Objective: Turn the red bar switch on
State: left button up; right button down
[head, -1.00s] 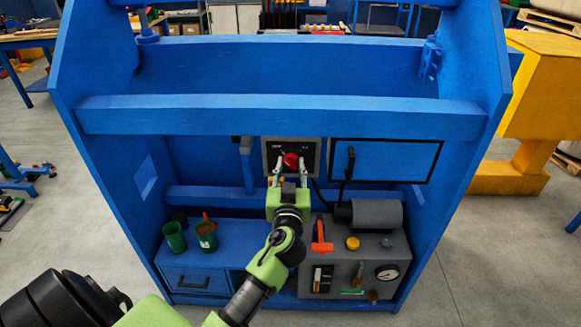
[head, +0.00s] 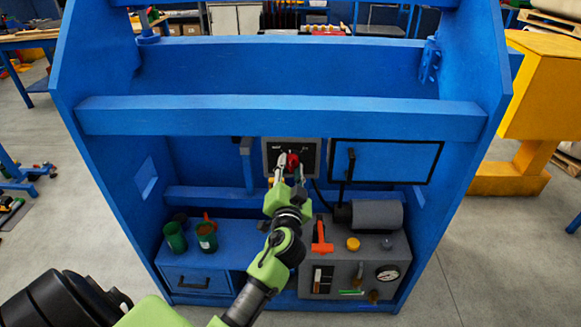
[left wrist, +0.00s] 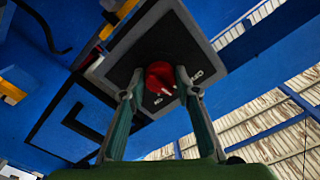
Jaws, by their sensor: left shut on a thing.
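The red bar switch (head: 293,160) sits on a dark plate in a grey switch box (head: 313,145) on the back of the blue panel. In the left wrist view the red switch (left wrist: 161,76) is a round red knob with white marks on the plate beside it. My left gripper (head: 289,166) is at the switch, with one finger on each side of it. It is shut on the switch, and its fingers (left wrist: 160,84) hide part of the knob's sides. My right gripper is not in view.
A black-framed blue door (head: 395,160) with a handle is right of the box. Below stand a grey unit (head: 383,257) with a gauge and an orange handle, and green cups (head: 175,238) at the left. A blue beam (head: 280,118) crosses above.

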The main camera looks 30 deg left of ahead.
pick_arm(q)
jog(key=m+p, duration=0.1)
jog(key=m, duration=0.4)
jog(key=shift+r+m, duration=0.15)
jog(key=shift+m, duration=0.15)
jog(key=m+p, duration=0.2)
jog(key=m, duration=0.2)
jog(key=shift+m, duration=0.4)
jog(key=o, duration=1.1)
jog(key=v, duration=1.2)
